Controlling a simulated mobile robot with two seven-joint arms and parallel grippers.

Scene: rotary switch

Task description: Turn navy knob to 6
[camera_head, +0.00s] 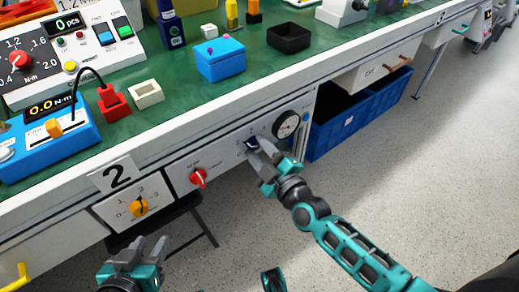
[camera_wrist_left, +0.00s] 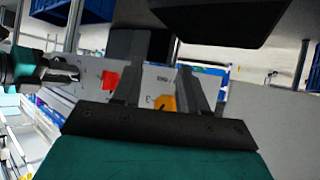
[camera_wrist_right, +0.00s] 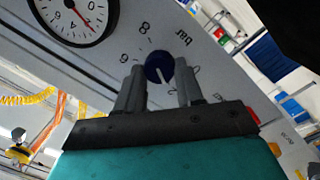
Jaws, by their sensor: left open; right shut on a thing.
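The navy knob (camera_head: 251,142) is on the front panel under the bench, left of a round gauge. In the right wrist view the navy knob (camera_wrist_right: 159,66) has a white pointer line running toward the lower right of the picture, between the fingers. The numbers 8, 6 and 2 show around it, and "bar" is printed nearby. My right gripper (camera_head: 260,154) is shut on the navy knob, with one finger (camera_wrist_right: 133,88) on each side. My left gripper (camera_head: 138,252) is open and empty, low in front of the panels at the left.
A red knob (camera_head: 199,178) and an orange knob (camera_head: 140,206) sit on the panels further left. The gauge (camera_head: 286,124) is close to my right gripper. A blue crate (camera_head: 350,118) stands under the bench. The floor in front is clear at the right.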

